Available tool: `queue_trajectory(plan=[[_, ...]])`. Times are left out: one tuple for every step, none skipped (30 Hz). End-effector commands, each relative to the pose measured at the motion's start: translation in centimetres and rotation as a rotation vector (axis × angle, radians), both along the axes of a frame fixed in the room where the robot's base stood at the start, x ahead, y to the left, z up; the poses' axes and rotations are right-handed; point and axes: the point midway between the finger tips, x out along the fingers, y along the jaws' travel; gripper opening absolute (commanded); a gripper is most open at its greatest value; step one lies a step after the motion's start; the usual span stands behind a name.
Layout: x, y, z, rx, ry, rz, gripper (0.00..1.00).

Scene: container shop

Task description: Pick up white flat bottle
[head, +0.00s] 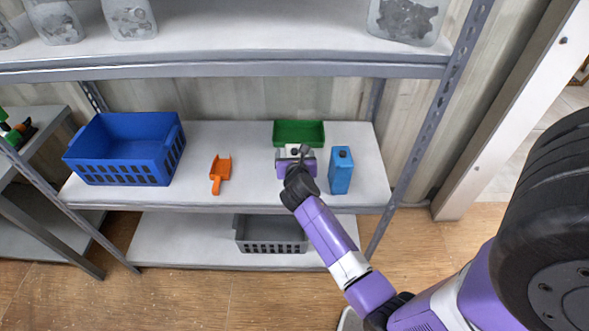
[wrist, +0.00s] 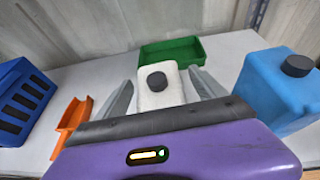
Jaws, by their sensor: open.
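The white flat bottle (wrist: 160,95) with a dark round cap stands upright on the shelf, seen in the middle of the wrist view. In the head view it is mostly hidden behind my gripper (head: 293,153), with only a little white showing. In the wrist view my gripper (wrist: 160,92) is open, with one grey finger on each side of the bottle. I cannot tell whether the fingers touch it. The bottle's lower part is hidden by my gripper's body.
A blue bottle (head: 341,172) stands close to the right. A green tray (head: 299,134) lies behind. An orange scoop (head: 219,172) and a blue crate (head: 124,149) are to the left. Another shelf (head: 240,55) hangs above, and a grey crate (head: 271,248) sits below. Free shelf lies between scoop and gripper.

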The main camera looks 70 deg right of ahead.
Motion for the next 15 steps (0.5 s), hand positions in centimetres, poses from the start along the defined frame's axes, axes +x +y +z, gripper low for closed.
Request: queue_trajectory(plan=[[0.3,-0.7,-0.3,0.000,-0.001,-0.003,0.80],[0.4,-1.0,-0.4,0.000,0.000,-0.002,0.80],[0.6,-1.3,-0.6,0.000,0.000,-0.001,0.80],[0.7,-1.5,-0.7,0.000,0.000,-0.001,0.80],[0.8,-1.6,-0.7,0.000,-0.002,-0.001,0.80],[0.9,-1.8,-0.8,0.000,-0.002,-0.001,0.80],[0.9,-1.8,-0.8,0.000,-0.001,0.000,0.80],[0.9,-1.8,-0.8,0.000,-0.001,0.000,0.80],[0.9,-1.8,-0.8,0.000,-0.001,0.000,0.80],[0.9,-1.8,-0.8,0.001,-0.001,0.001,0.80],[0.9,-1.8,-0.8,0.000,-0.002,0.001,0.80],[0.9,-1.8,-0.8,0.000,-0.002,0.001,0.80],[0.9,-1.8,-0.8,0.000,-0.002,0.001,0.80],[0.9,-1.8,-0.8,0.000,-0.002,0.001,0.76],[0.9,-1.8,-0.8,0.000,-0.002,0.001,0.68]])
